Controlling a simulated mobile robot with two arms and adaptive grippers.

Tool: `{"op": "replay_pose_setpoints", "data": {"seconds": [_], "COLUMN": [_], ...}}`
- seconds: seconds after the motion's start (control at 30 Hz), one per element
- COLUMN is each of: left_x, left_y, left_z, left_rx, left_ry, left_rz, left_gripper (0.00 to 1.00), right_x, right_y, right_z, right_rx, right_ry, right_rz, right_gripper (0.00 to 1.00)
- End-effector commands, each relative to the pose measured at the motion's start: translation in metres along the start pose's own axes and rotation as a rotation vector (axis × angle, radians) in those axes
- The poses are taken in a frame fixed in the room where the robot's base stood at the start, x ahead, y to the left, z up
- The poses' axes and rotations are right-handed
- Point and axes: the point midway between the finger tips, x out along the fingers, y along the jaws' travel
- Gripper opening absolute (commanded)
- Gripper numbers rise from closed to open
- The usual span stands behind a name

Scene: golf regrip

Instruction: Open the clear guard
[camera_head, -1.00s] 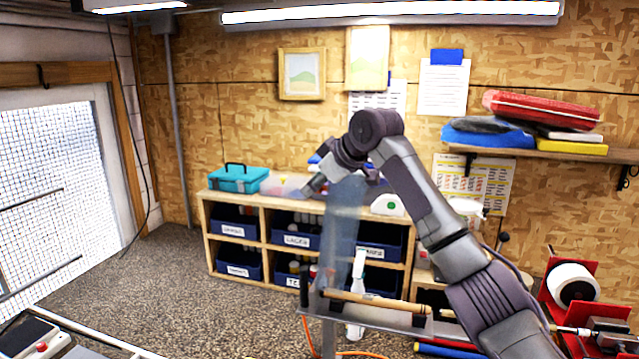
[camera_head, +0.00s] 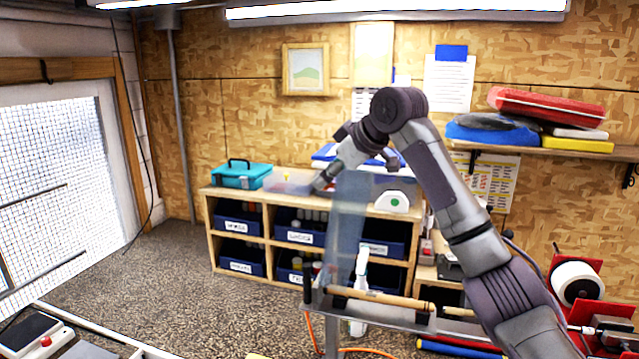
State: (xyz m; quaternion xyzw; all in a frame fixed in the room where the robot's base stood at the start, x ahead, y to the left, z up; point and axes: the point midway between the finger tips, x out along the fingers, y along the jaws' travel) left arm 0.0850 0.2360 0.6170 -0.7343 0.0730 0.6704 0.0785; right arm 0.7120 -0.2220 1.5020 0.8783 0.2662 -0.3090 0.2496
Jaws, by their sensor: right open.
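The clear guard (camera_head: 346,228) is a tall, bluish see-through panel. It stands upright above the metal bench edge, near the middle of the view. My right arm reaches in from the right, over the bench. My right gripper (camera_head: 326,184) is open and empty, beside the upper end of the guard, with its tip just left of the guard's top edge. I cannot tell whether it touches the guard. My left gripper is out of view.
A wooden golf-club shaft (camera_head: 380,299) lies along the bench below the guard. A white spray bottle (camera_head: 360,268) stands by the guard's lower part. A cubby shelf (camera_head: 262,190) with bins is behind. A red reel stand (camera_head: 596,270) is at right.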

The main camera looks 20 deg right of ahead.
Motion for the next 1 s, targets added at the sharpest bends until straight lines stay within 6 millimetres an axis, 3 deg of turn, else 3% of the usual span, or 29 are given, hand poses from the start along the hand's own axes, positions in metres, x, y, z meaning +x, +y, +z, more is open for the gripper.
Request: {"op": "replay_pose_setpoints", "data": {"seconds": [0.1, 0.33, 1.0], "left_x": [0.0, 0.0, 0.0], "left_y": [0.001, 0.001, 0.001], "left_z": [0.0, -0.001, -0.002], "left_rx": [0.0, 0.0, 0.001], "left_ry": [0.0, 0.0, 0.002], "left_rz": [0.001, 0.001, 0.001], "left_gripper": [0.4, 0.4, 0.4], "right_x": [-0.027, -0.059, -0.065], "right_y": [0.0, -0.003, -0.003], "right_z": [0.0, 0.0, 0.0], "right_rx": [-0.002, -0.002, -0.001], "right_ry": [0.001, -0.002, -0.003], "right_rz": [0.002, -0.002, -0.003], "right_gripper": [0.54, 0.54, 0.54]}}
